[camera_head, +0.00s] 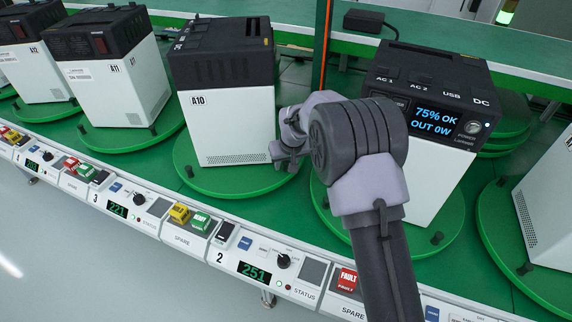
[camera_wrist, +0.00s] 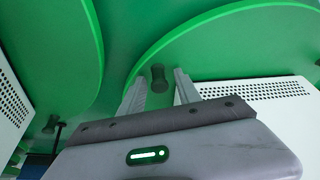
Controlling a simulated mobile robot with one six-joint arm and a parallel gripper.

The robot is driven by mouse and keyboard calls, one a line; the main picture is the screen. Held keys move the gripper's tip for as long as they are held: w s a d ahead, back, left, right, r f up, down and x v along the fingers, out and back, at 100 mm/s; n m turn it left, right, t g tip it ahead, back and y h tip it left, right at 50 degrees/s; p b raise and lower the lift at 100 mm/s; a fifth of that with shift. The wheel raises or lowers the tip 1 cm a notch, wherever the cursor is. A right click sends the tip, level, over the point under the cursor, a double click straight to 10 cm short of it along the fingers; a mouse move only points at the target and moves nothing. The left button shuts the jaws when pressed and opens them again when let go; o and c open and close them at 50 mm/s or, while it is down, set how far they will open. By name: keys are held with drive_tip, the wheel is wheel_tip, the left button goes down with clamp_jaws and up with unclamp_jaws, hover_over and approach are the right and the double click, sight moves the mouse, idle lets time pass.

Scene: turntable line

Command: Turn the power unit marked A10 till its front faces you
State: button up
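The power unit marked A10 (camera_head: 217,122) stands upright on a green turntable disc (camera_head: 228,187). It has a white body and a black top. The A10 label and a low grille show on the side toward me; no screen shows on it. My gripper (camera_head: 284,158) is low by the right side of A10, over its disc's edge. In the wrist view its two fingers (camera_wrist: 160,88) are apart. A dark peg (camera_wrist: 158,77) on a green disc (camera_wrist: 225,45) shows in the gap between them; I cannot tell if they touch it. A white grilled unit (camera_wrist: 270,95) is close to the right finger.
Unit A11 (camera_head: 120,90) stands to the left. A control strip (camera_head: 190,238) with buttons and displays runs along the front edge. A black adapter (camera_head: 370,22) lies behind.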

clamp_jaws()
idle(1.4)
